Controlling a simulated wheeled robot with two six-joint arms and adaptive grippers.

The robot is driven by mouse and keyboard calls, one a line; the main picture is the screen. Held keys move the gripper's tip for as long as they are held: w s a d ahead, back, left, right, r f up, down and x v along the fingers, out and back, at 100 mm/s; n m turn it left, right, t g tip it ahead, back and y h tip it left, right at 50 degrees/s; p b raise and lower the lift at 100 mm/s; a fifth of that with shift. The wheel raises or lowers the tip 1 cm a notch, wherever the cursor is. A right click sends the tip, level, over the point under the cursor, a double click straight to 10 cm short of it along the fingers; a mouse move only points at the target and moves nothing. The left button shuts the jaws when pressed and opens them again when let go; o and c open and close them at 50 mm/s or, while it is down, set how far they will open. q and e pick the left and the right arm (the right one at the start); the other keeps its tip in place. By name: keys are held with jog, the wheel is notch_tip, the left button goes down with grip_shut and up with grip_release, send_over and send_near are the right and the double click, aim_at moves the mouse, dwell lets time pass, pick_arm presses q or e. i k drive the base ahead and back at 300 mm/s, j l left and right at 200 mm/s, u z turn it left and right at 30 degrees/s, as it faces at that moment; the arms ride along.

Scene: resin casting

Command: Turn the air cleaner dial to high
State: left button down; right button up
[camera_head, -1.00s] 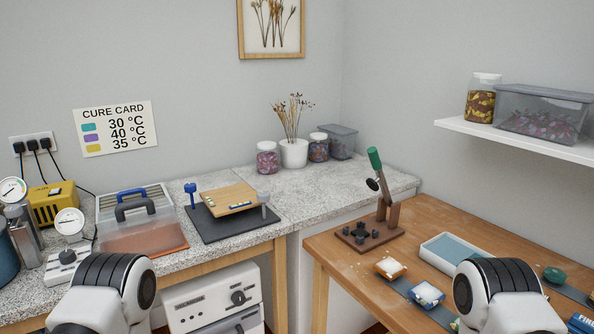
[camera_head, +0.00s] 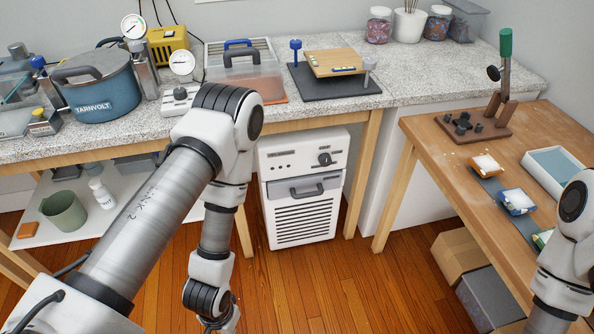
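The air cleaner (camera_head: 303,220) is a white box with a vented front, standing on the floor under the speckled counter. Its dark dial (camera_head: 324,158) is on the upper right of the front panel. A grey handle (camera_head: 306,188) is below it. The dial's setting is too small to read. My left arm reaches down in front of the counter, left of the air cleaner. Its gripper end is at the bottom edge, mostly cut off, apart from the dial. My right arm is at the right edge by the wooden table; its gripper is out of view.
The counter (camera_head: 420,75) overhangs the air cleaner, with a wooden leg (camera_head: 362,175) close on its right. A blue pot (camera_head: 100,88) stands on the counter. Cardboard and grey boxes (camera_head: 458,255) sit under the wooden table (camera_head: 425,130). The wooden floor before the air cleaner is clear.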

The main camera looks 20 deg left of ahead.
aim_at(325, 161)
jog(key=i+u, duration=0.1)
jog(key=u, duration=0.3)
jog(key=i+l+u, duration=0.1)
jog(key=u, duration=0.3)
jog(key=i+l+u, duration=0.1)
jog(key=u, duration=0.25)
jog(key=i+l+u, duration=0.25)
jog(key=i+l, duration=0.2)
jog(key=l, duration=0.3)
jog(key=i+l+u, duration=0.15)
jog(key=l, duration=0.25)
jog(key=i+l+u, duration=0.1)
jog(key=i+l, duration=0.15)
jog(key=l, duration=0.15)
